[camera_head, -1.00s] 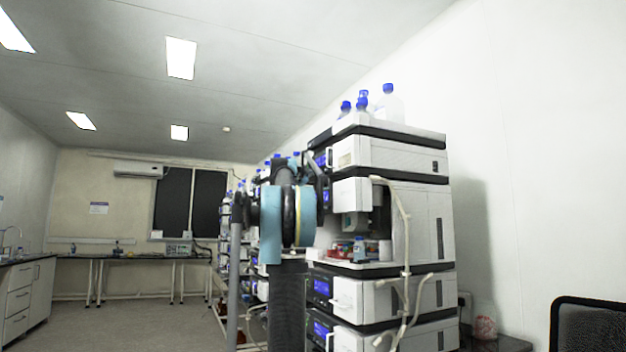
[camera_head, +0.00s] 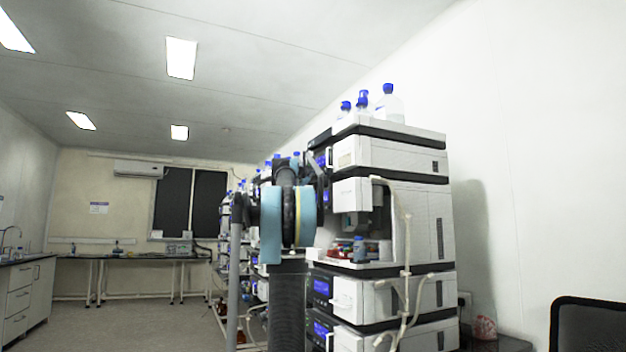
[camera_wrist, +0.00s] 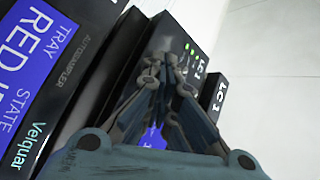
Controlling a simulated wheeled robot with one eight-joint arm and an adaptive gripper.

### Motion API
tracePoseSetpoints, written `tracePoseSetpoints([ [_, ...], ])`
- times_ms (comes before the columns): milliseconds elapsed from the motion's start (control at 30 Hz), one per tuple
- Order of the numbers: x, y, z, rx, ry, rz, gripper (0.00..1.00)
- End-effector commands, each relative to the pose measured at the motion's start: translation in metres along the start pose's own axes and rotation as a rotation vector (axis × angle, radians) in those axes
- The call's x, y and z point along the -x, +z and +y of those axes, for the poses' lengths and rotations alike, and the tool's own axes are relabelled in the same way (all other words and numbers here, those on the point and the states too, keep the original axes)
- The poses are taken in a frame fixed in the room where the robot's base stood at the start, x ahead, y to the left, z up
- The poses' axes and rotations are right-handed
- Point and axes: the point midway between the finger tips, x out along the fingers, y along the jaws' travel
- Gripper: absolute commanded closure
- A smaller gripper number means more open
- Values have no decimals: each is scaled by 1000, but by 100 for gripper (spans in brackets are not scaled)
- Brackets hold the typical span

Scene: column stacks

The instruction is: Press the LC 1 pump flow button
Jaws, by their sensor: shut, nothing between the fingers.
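The LC 1 stack (camera_head: 390,218) stands right of centre in the head view, a column of white and black modules. In the wrist view the picture is turned, and a dark module front (camera_wrist: 177,38) carries an "LC 1" label and small green lights (camera_wrist: 188,57). My gripper (camera_wrist: 166,62) is shut and empty, with its fingertips over that dark front. I cannot tell whether they touch it. A blue screen (camera_wrist: 152,138) is partly hidden behind the fingers. The flow button cannot be made out; the fingers may cover it. In the head view my arm hides most of the gripper.
The autosampler's blue screen (camera_wrist: 40,50) is at the left in the wrist view. Blue-capped bottles (camera_head: 388,104) stand on top of the stack. Pale tubing (camera_head: 405,235) hangs down its side. More stacks stand behind my arm. Open floor (camera_head: 150,310) is at the left.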

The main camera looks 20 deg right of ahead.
Motion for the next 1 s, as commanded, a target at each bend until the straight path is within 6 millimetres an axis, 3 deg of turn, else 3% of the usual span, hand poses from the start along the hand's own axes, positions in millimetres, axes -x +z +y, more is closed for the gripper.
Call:
tracePoseSetpoints([
  [1000, 20, 14, -14, -1, -1, -1, 100],
])
